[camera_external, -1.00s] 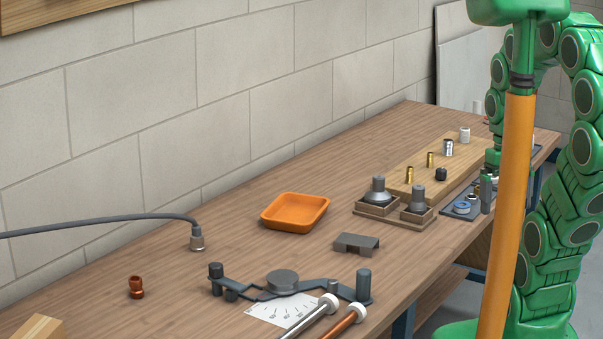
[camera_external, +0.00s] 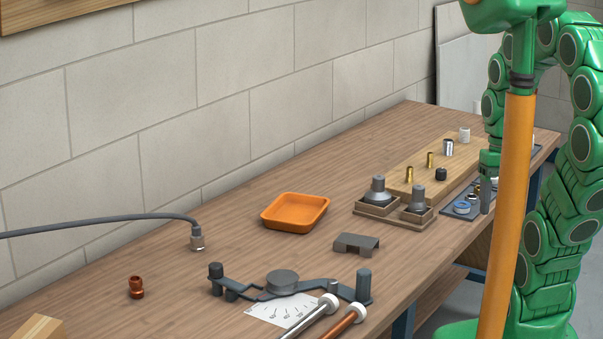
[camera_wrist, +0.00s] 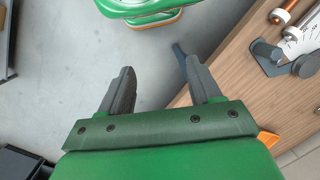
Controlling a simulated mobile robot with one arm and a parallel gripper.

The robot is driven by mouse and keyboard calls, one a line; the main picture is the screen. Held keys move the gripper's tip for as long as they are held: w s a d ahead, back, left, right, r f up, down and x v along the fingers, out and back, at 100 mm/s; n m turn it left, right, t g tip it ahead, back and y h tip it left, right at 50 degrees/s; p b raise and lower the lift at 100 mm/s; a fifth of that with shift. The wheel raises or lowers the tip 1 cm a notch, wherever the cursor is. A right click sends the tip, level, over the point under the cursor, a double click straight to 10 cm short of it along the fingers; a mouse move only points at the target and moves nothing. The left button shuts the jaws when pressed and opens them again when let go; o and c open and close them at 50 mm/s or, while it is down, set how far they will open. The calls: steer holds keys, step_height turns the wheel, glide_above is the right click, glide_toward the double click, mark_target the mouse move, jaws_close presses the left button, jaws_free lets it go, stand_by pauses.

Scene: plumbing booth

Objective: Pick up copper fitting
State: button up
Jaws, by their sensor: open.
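The copper fitting (camera_external: 136,287) stands on the wooden bench at the front left in the external view. It is small and reddish brown, and nothing touches it. My gripper (camera_external: 486,200) is at the far right of the bench, near the dark mat, well away from the fitting and partly hidden by my arm. In the wrist view my gripper (camera_wrist: 160,85) has its two dark fingers spread apart with nothing between them. The fitting does not show in the wrist view.
An orange tray (camera_external: 295,212) sits mid-bench. A dark lever tool (camera_external: 283,282) and two rods lie at the front. Weights in wooden holders (camera_external: 395,212) and a board of small fittings (camera_external: 455,165) fill the right.

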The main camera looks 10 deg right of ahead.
steer(key=w+a+m+g+y, duration=0.15)
steer(key=w+a, duration=0.45)
steer(key=a, duration=0.6)
steer(key=w+a+f+m+y, duration=0.1)
steer(key=w+a+y, duration=0.3)
steer(key=a, duration=0.9)
steer(key=w+a+m+g+y, duration=0.1)
steer(key=w+a+m+y, duration=0.1)
steer(key=w+a, duration=0.75)
steer(key=m+y, duration=0.4)
steer(key=m, duration=0.5)
glide_toward(120, 291)
steer(key=shift+w+a+f+g, duration=0.15)
steer(key=shift+a+f+g, duration=0.15)
steer(key=shift+a, duration=0.4)
steer(key=shift+x, duration=4.2)
steer(key=shift+d, duration=0.1)
steer(key=c, duration=1.1)
